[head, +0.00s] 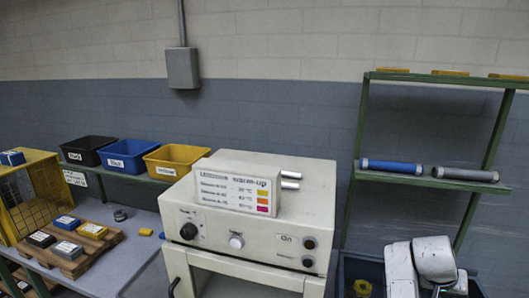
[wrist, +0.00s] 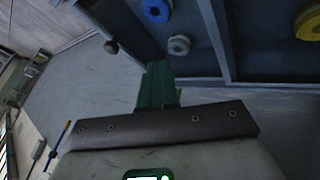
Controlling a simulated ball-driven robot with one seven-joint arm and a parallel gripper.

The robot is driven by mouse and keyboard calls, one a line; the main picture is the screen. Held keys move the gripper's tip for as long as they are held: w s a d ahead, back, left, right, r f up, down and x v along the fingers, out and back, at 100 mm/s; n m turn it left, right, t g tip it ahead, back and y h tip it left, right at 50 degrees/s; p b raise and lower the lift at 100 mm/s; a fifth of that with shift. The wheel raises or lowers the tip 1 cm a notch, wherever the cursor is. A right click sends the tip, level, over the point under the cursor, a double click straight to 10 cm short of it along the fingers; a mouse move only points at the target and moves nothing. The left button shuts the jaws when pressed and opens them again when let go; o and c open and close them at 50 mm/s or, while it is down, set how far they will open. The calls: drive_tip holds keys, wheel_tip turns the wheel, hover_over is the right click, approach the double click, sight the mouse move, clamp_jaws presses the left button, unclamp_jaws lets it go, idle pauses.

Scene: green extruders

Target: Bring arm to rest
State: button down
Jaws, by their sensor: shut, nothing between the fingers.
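My white arm (head: 435,262) shows at the bottom right of the head view, folded low in front of the shelf rack. My gripper is out of sight in that view. In the wrist view my gripper (wrist: 157,85) shows its dark green fingers together beyond a dark screwed plate. It is shut and empty. Past the fingers I see grey floor and a dark blue-grey panel with a blue round knob or spool end (wrist: 156,11) and a grey one (wrist: 179,45).
A cream machine (head: 250,215) with a sign stands in the centre. Left is a table (head: 135,255) with a wooden pallet of boxes. Black, blue (head: 128,156) and yellow bins stand behind. A green rack (head: 425,182) at right holds blue and grey rolls.

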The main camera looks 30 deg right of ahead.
drive_tip(key=w+a+f+n+t, duration=0.1)
drive_tip(key=a, duration=0.2)
drive_tip(key=w+a+n+t, duration=0.1)
drive_tip(key=w+a, duration=0.1)
drive_tip(key=a, duration=0.1)
drive_tip(key=w+a+f+n+t, duration=0.1)
drive_tip(key=w+a+n, duration=0.1)
drive_tip(key=a, duration=0.2)
drive_tip(key=shift+f, duration=0.3)
drive_tip(key=a+f+n+t+y, duration=0.2)
drive_tip(key=a+n+t+y, duration=0.5)
drive_tip(key=a, duration=2.1)
drive_tip(key=s+f+n+g+b, duration=0.1)
drive_tip(key=s+f+g+b, duration=0.4)
drive_tip(key=s+f, duration=0.6)
drive_tip(key=shift+a+f+n+g+h+b, duration=0.15)
drive_tip(key=shift+f+n+g+h+b, duration=0.2)
drive_tip(key=shift+g, duration=0.55)
